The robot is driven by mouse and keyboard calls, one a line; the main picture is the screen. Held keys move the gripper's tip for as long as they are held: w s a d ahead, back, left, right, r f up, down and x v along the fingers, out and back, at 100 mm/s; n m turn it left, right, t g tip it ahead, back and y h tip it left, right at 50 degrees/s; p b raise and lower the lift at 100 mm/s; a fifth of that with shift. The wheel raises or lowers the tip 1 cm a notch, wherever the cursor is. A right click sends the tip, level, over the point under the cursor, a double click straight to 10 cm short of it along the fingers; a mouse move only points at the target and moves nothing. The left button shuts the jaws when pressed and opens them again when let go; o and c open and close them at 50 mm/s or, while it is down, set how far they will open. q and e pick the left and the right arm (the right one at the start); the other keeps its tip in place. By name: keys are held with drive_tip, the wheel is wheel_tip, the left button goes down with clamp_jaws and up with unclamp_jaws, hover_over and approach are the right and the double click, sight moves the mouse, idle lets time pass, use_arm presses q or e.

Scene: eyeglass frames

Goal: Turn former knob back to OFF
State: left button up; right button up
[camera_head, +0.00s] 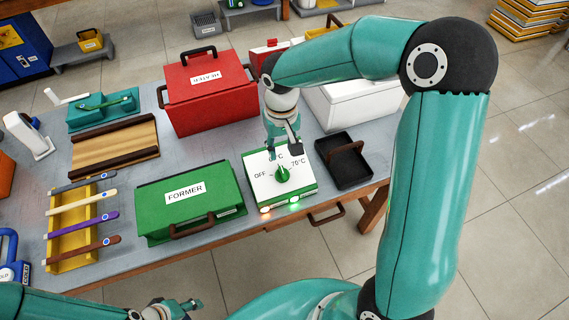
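The former control box (264,188) is white-topped with a green base and stands at the table's front right. Its green knob (282,175) sits in the middle of the dial, with OFF on the left and 70°C on the right; a top label is partly hidden by my gripper. The knob's exact pointing is hard to read. My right gripper (284,152) hangs down over the back of the dial, fingers apart, just behind the knob; contact cannot be told. My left gripper (178,309) is low at the bottom edge, away from the box; its fingers are unclear.
The green FORMER case (190,206) is left of the control box, and a black tray (334,170) is right of it. A red case (208,98) and white box (352,104) stand behind. An orange light (265,210) and green light (294,200) glow on the control box's front.

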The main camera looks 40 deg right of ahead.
sight(282, 169)
wheel_tip(282, 169, down, 9)
drive_tip(key=shift+r+p, duration=0.1)
drive_tip(key=shift+p, duration=0.3)
